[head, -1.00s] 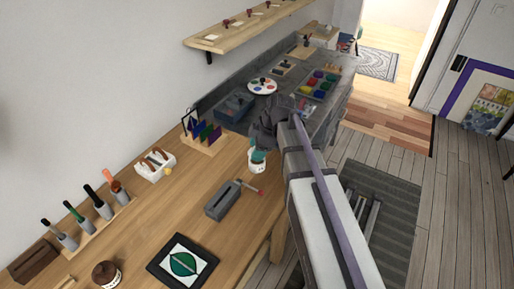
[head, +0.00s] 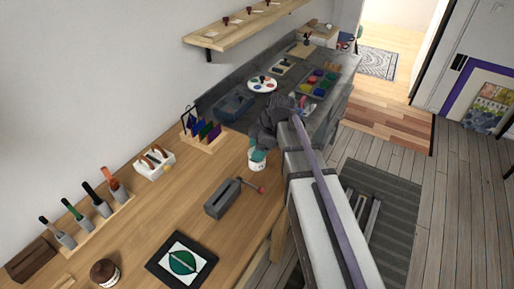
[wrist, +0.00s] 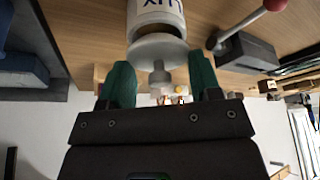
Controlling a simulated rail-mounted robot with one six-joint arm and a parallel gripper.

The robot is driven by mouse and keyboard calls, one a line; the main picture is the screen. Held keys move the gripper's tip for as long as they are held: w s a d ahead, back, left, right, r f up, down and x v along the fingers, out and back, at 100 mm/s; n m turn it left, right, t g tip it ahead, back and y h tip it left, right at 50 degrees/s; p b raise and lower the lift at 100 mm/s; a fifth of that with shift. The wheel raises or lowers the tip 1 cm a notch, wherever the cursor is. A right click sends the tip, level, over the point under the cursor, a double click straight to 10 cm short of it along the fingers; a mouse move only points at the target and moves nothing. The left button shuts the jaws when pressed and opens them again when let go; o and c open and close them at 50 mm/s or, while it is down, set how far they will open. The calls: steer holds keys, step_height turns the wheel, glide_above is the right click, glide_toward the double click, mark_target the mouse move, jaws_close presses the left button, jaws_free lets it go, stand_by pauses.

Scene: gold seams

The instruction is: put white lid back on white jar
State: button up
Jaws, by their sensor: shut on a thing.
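The white jar (head: 257,164) stands on the wooden bench in the head view. In the wrist view the jar (wrist: 157,14) is at the top, with dark lettering and a brownish band at its mouth. The white lid (wrist: 157,50), with its knob facing my gripper, lies right at the jar mouth; whether it is seated I cannot tell. My gripper (wrist: 161,80) has its green fingers on either side of the lid and is shut on it. In the head view my gripper (head: 259,151) is at the jar's top, and the lid is hidden.
A grey block with a red-tipped rod (head: 223,198) stands close in front of the jar. A rack of coloured panels (head: 205,135) and a white caddy (head: 155,163) are to the left. A framed leaf picture (head: 182,260) lies nearer. Bare bench lies between them.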

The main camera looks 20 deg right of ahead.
steer(key=shift+f, duration=0.2)
steer(key=shift+f+b, duration=0.3)
steer(key=shift+b, duration=0.2)
steer(key=shift+f, duration=0.15)
stand_by(0.7)
stand_by(0.3)
steer(key=o, duration=1)
steer(key=shift+o, duration=0.3)
steer(key=shift+o, duration=0.8)
